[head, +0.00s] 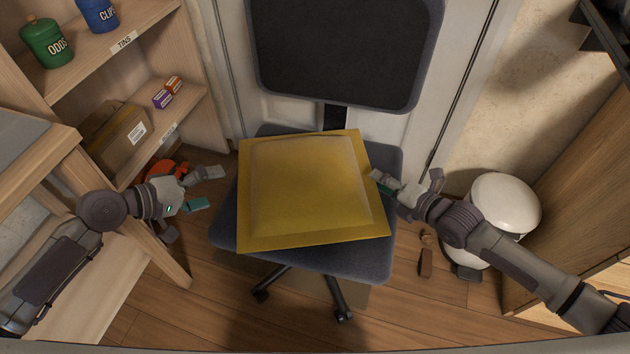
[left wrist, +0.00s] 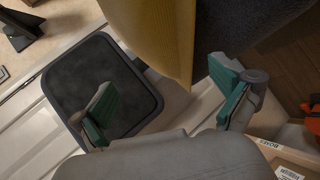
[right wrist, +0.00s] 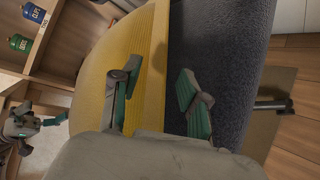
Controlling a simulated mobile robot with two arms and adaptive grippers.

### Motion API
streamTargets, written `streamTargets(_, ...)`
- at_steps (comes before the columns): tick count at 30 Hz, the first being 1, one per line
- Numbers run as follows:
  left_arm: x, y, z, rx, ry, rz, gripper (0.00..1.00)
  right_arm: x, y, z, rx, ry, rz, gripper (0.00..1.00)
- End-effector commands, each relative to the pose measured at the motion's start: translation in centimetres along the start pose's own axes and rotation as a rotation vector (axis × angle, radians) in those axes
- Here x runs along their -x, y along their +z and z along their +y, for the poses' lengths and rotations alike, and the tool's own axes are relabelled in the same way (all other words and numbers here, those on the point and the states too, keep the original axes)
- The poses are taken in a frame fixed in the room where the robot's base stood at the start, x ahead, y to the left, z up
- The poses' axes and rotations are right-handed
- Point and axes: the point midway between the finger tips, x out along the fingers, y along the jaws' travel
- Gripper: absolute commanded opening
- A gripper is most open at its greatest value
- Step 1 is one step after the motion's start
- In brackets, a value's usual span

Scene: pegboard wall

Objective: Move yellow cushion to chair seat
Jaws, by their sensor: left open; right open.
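The yellow cushion (head: 308,190) lies flat on the dark grey chair seat (head: 355,262), slightly turned and covering most of it. It also shows in the left wrist view (left wrist: 160,30) and the right wrist view (right wrist: 130,55). My left gripper (head: 208,188) is open and empty, a short way left of the cushion. My right gripper (head: 385,184) is open at the cushion's right edge. In the right wrist view one finger is over the cushion and the other over the seat (right wrist: 225,60); I cannot tell whether they touch. The chair backrest (head: 345,50) stands behind.
A wooden shelf unit (head: 165,55) with tins and boxes stands at the left, close to my left arm. A white-lidded round bin (head: 505,203) stands at the right beside my right arm. A wooden cabinet (head: 580,180) is at the far right. Floor (head: 200,320) is open in front of the chair.

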Motion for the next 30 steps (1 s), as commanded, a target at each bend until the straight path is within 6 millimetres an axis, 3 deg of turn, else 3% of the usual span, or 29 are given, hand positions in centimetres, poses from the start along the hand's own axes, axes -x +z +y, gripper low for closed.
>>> streamTargets(9,0.0,0.0,0.0,0.0,0.001,0.0,1.0,6.9,-0.2,-0.2,0.003,-0.004,0.003,0.45)
streamTargets(15,-0.1,0.0,0.0,0.0,0.001,0.0,1.0,9.8,-0.1,-0.1,0.0,-0.003,0.002,0.45)
streamTargets(30,-0.1,0.0,0.0,0.0,0.001,0.0,1.0,10.8,-0.1,0.1,0.001,0.0,0.001,0.45)
